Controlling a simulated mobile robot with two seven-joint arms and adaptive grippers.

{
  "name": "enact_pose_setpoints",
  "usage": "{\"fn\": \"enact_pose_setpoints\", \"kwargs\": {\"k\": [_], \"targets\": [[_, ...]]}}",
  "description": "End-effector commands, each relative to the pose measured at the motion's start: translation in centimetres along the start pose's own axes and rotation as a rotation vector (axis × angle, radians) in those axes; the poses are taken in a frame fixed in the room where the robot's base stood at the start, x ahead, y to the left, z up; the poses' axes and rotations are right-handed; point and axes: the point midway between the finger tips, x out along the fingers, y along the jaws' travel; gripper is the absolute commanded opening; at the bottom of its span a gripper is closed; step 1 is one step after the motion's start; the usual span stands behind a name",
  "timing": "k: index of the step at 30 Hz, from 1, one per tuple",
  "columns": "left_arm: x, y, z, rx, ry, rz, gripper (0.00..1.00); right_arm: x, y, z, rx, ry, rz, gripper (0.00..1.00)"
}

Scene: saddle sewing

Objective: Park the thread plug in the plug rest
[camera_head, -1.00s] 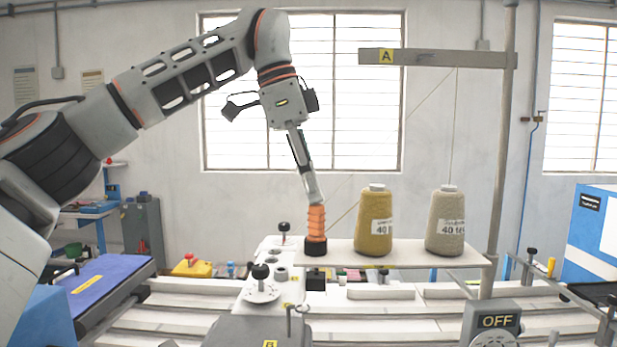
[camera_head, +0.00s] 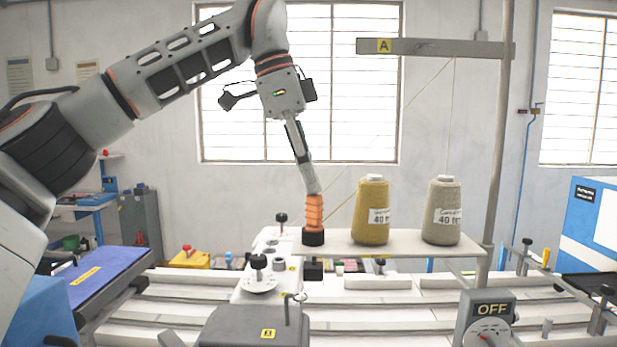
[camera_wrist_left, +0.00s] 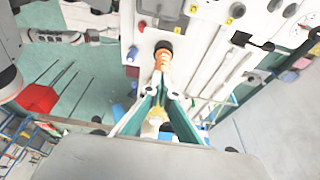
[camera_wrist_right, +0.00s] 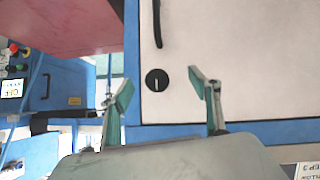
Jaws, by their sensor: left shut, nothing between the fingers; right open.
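An orange ribbed piece (camera_head: 314,212), which looks like the thread plug, stands upright in a black round base (camera_head: 313,237), at the left end of the white shelf. I cannot tell for sure whether that base is the plug rest. My left gripper (camera_head: 313,191) points down with shut fingers, its tips at the top of the orange piece. Whether they touch it is unclear. The left wrist view also shows the orange piece (camera_wrist_left: 162,62) just beyond the fingertips. My right gripper (camera_wrist_right: 163,86) is open and empty in the right wrist view, in front of a white panel.
A yellow thread cone (camera_head: 371,212) and a beige one (camera_head: 442,212) stand on the shelf to the right. A grey post and arm marked A (camera_head: 430,47) rise behind them.

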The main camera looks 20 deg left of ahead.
Motion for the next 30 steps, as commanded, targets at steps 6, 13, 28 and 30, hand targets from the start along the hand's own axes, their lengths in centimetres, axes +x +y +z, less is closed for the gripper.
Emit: {"fn": "enact_pose_setpoints", "kwargs": {"k": [6,13,28,30], "targets": [[1.4,0.2,0.1,0.000,-0.020,0.023,0.00,0.1,0.0,0.1,0.001,0.000,0.001,0.62],[1.2,0.2,0.1,0.000,-0.020,0.022,0.00,0.1,0.1,0.1,-0.002,0.000,0.001,0.62],[-2.8,-0.1,-1.0,-0.004,-0.012,0.012,0.00,0.0,0.4,0.1,-0.013,-0.001,0.000,0.62],[-3.0,-0.1,-1.0,-0.003,-0.011,0.012,0.00,0.0,0.4,0.1,-0.013,-0.001,0.000,0.62]]}}
